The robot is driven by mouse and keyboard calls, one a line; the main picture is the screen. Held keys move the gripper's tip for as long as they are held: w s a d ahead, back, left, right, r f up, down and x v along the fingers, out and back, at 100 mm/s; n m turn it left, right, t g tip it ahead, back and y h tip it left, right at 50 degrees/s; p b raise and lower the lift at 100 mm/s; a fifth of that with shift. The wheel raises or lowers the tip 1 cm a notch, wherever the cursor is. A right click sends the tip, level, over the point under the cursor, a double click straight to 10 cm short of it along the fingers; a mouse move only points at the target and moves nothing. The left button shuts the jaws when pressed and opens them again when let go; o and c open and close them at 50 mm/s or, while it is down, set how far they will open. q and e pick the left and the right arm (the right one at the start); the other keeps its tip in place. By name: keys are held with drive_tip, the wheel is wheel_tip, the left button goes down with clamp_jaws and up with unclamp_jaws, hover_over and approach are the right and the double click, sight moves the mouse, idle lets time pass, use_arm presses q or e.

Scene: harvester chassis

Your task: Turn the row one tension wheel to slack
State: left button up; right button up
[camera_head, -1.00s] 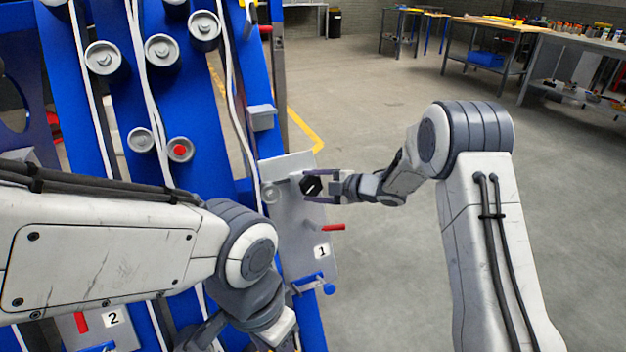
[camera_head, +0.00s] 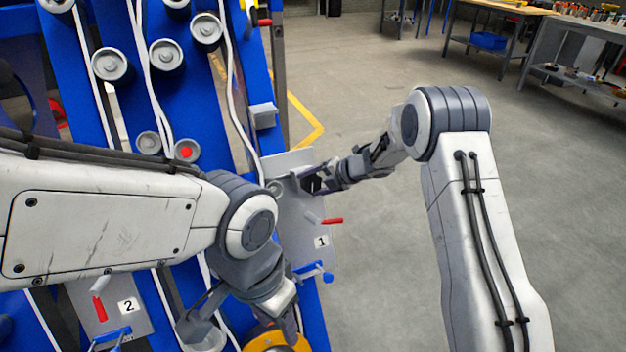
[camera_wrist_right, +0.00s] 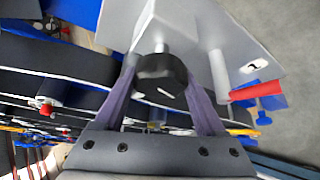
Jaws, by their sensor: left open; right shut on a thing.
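The row one tension wheel is a black knob with a white mark (camera_wrist_right: 160,82), on the grey plate labelled 1 (camera_head: 305,215). In the head view it shows as a dark knob (camera_head: 311,184) at the plate's upper part. My right gripper (camera_wrist_right: 163,85) is shut on the knob, one finger on each side. The white mark lies slanted in the wrist view. My left gripper (camera_head: 240,318) is open and low in the head view, over the blue frame, apart from the wheel. Its fingertips are partly hidden by its own wrist.
A red-tipped lever (camera_head: 332,221) sticks out just below the wheel, and a blue handle (camera_head: 327,277) sits lower on the plate. Plate 2 (camera_head: 129,305) is at lower left. White belts and grey rollers (camera_head: 166,54) run along the blue frame. Open floor lies right.

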drive_tip(key=shift+d, duration=0.1)
idle(0.3)
drive_tip(key=o, duration=1.3)
drive_tip(key=p+v, duration=0.1)
drive_tip(key=v, duration=0.9)
drive_tip(key=shift+s+d+r, duration=0.1)
drive_tip(key=shift+r, duration=0.1)
